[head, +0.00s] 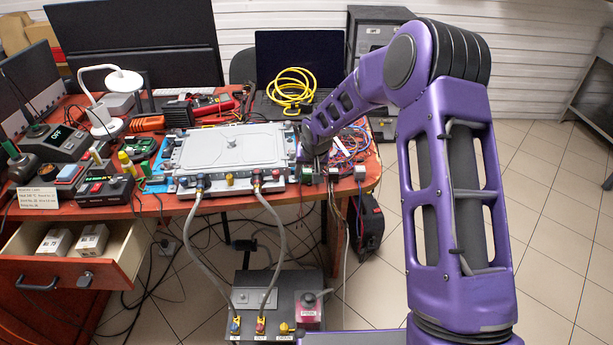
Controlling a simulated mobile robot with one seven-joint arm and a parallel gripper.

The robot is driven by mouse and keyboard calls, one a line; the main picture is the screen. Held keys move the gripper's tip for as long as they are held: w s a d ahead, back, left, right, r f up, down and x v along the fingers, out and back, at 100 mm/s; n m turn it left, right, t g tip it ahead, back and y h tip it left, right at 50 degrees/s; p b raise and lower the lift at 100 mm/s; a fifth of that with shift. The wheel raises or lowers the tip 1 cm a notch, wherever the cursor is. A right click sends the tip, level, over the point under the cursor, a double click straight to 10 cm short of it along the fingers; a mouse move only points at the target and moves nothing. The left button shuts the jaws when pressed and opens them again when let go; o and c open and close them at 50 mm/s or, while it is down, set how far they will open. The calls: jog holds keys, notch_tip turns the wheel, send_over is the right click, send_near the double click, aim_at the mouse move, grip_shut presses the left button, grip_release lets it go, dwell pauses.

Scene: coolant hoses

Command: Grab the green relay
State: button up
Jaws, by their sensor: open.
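My gripper (314,157) is at the right end of the large grey housing (230,148), above the table's front part. It points down and is small and dark in this view; its jaws are open. A row of small blocks sits just in front of it along the table edge. I cannot tell for sure which is the green relay. The gripper partly hides what lies beneath it.
Coloured wires (350,147) lie right of my gripper. A yellow coil of hose (291,90) lies on the laptop behind. Two grey hoses (284,235) run from the housing to a floor unit (262,292). An open drawer (75,252) juts out at left. Floor at right is clear.

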grip_shut()
jog(key=shift+r, duration=0.1)
